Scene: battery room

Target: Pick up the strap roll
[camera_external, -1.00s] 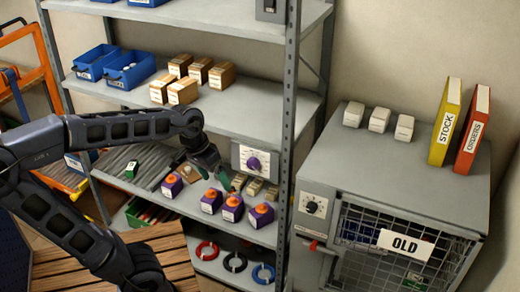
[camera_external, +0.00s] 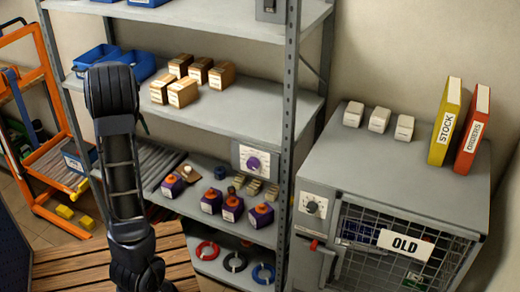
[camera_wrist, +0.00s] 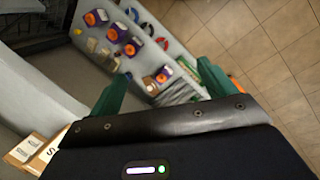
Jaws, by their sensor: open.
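I cannot tell for certain which thing is the strap roll. Coiled rings lie on the lowest shelf: a red ring (camera_external: 207,250), a black ring (camera_external: 235,262) and a blue ring (camera_external: 263,273). They also show small at the top of the wrist view. My gripper (camera_wrist: 160,88) shows in the wrist view with its two teal fingers wide apart and nothing between them. It is well away from the shelf things. In the external view my raised arm hides nearly all of it; only a teal sliver shows beside the arm.
Purple boxes with orange tops (camera_external: 232,208) stand on the shelf above the rings. Cartons (camera_external: 183,92) and a blue bin (camera_external: 139,67) stand higher up. A grey shelf post (camera_external: 288,130) and the caged cabinet (camera_external: 330,175) are to the right. An orange cart (camera_external: 60,130) is at left.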

